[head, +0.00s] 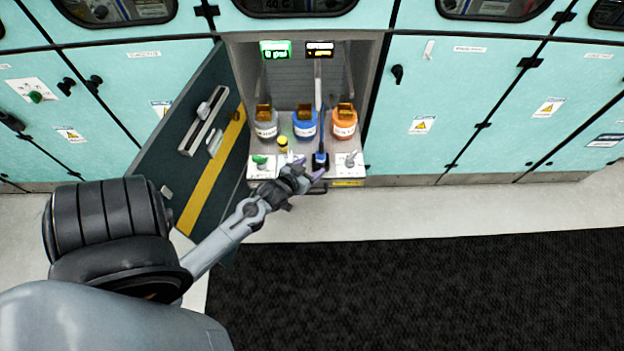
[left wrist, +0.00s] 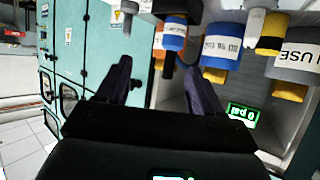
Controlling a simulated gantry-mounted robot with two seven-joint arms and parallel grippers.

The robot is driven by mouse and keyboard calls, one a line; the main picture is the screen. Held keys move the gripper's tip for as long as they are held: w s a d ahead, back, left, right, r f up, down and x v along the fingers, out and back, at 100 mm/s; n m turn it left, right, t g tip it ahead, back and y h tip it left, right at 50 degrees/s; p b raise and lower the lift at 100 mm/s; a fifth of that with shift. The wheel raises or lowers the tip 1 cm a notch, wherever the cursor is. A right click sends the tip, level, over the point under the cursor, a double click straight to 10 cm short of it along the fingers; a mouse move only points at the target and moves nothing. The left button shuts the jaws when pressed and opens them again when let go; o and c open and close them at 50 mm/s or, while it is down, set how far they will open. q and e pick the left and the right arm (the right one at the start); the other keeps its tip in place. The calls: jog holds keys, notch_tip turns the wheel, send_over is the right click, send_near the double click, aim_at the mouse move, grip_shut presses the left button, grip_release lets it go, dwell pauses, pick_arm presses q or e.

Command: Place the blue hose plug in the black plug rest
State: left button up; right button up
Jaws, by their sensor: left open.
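The blue hose plug (head: 321,157) stands upright at the front of the open cabinet bay, its hose rising from it. It also shows upside down in the left wrist view (left wrist: 174,34), in front of the orange bottle. A small black block at the plug's foot looks like the black plug rest (head: 320,167); how the plug sits in it is too small to tell. My left gripper (head: 318,174) is open and empty, just in front of the plug. In the left wrist view its fingers (left wrist: 158,68) point toward the plug, apparently without touching it. My right gripper is out of view.
Grey (head: 265,124), blue (head: 305,124) and orange (head: 344,122) bottles stand behind the plug. A yellow-topped plug (head: 283,143) is to the left. White valve panels flank the plug. The open cabinet door (head: 195,140) is left of my forearm. The floor to the right is clear.

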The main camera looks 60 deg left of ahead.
pick_arm(q)
jog(key=s+d+r+m+g+h, duration=0.1)
jog(key=d+r+m+g+h, duration=0.1)
jog(key=d, duration=0.6)
jog(key=s+d+r+m+g+h, duration=0.1)
jog(key=d+m+g+h, duration=0.1)
jog(key=d, duration=0.6)
jog(key=s+d+r+m+g+h, duration=0.2)
jog(key=s+d+r, duration=0.3)
jog(key=s+d, duration=0.4)
jog(key=shift+d+m+g, duration=0.4)
jog(key=shift+m+g, duration=0.2)
jog(key=shift+g, duration=0.3)
jog(key=shift+r, duration=0.1)
